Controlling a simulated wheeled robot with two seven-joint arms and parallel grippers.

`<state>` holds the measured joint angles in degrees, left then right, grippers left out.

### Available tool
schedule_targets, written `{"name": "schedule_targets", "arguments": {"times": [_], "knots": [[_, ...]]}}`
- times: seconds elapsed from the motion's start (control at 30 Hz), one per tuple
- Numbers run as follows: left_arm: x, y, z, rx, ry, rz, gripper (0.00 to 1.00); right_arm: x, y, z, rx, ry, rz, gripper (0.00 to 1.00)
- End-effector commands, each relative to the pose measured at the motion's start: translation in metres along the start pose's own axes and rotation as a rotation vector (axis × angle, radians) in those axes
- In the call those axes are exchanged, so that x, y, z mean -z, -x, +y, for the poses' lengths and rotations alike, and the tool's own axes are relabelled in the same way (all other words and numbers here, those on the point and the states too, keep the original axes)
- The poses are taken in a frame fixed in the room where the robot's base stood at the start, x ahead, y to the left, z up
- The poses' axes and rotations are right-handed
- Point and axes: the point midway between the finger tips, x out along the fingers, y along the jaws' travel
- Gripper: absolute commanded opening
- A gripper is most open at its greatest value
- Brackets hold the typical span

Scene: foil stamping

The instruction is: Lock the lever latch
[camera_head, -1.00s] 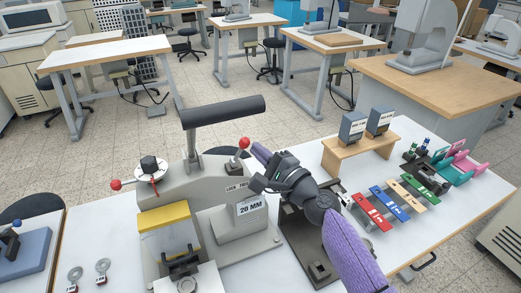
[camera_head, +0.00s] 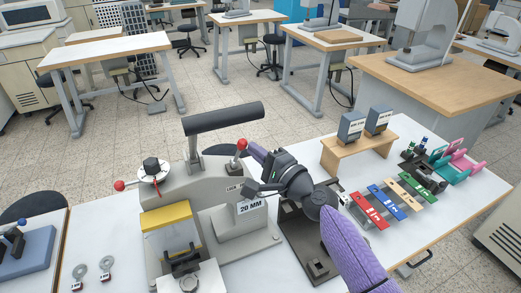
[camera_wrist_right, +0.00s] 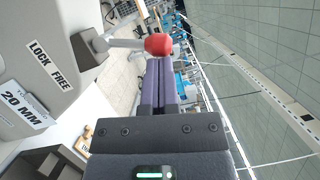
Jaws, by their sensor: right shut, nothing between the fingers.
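The lever latch is a short metal rod with a red ball knob (camera_head: 241,145) on the grey press body (camera_head: 200,188). In the right wrist view, the rod runs from a grey pivot block to the red knob (camera_wrist_right: 158,44), near a "LOCK FREE" label (camera_wrist_right: 52,66). My right gripper (camera_head: 256,151) is shut and empty, with its purple fingertips just right of the knob. In the right wrist view, the shut fingers (camera_wrist_right: 160,72) reach up to the knob. I cannot tell whether they touch it. My left gripper is not in view.
A black bar handle (camera_head: 222,117) rises above the press. A "20 MM" block (camera_head: 247,218) stands below the lever. A wooden stand (camera_head: 360,146) and coloured foil strips (camera_head: 382,202) lie to the right. Bare table shows between the press and the two left tags.

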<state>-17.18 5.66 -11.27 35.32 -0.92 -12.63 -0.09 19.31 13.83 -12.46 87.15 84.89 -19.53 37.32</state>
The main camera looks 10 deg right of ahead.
Motion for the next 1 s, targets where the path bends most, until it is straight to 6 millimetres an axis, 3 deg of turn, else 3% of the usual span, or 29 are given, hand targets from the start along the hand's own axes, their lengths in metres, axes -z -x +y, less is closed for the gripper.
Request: {"name": "schedule_targets", "arguments": {"times": [0.6, 0.83, 1.0], "knots": [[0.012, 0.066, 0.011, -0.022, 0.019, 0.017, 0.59, -0.031, -0.011, -0.013, -0.168, 0.488, -0.001, 0.00], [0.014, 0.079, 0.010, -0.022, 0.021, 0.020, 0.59, -0.039, -0.014, -0.009, -0.217, 0.628, 0.000, 0.00], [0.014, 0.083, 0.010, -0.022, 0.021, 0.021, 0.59, -0.043, -0.015, -0.006, -0.221, 0.636, -0.001, 0.00]]}}
